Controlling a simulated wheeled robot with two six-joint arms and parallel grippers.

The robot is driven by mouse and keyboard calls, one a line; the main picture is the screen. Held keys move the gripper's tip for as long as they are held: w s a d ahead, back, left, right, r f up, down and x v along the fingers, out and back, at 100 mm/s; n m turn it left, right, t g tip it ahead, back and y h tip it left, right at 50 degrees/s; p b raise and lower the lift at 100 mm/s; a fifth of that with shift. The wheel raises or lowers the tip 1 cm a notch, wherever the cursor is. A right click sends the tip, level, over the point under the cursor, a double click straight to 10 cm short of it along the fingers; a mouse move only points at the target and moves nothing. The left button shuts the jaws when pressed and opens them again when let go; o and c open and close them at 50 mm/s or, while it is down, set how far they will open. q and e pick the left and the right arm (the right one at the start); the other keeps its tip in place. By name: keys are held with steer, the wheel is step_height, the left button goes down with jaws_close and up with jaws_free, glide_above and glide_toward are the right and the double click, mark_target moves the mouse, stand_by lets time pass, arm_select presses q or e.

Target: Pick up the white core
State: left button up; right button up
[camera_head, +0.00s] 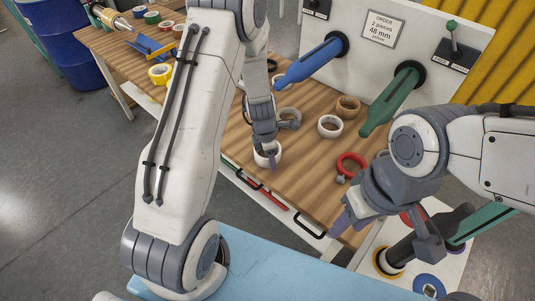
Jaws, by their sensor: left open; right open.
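A white ring (275,158), which looks like a white core, lies near the front edge of the wooden table. Another white ring (330,133) lies further right and back. My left gripper (272,150) is open and reaches down at the front ring, with a finger overlapping it; I cannot tell whether the finger touches it or is inside it. The gripper and arm hide part of that ring. My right gripper (388,232) is open and empty, over the table's front right corner, apart from both white rings.
A red ring (352,157), a brown tape roll (347,102) and a grey ring (289,110) lie nearby. Blue (310,63) and green (391,100) spindles jut from the white panel over the table. A yellow roll (159,75) lies at the left.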

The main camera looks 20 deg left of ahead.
arm_select(q)
steer(key=shift+f, duration=0.15)
jaws_close()
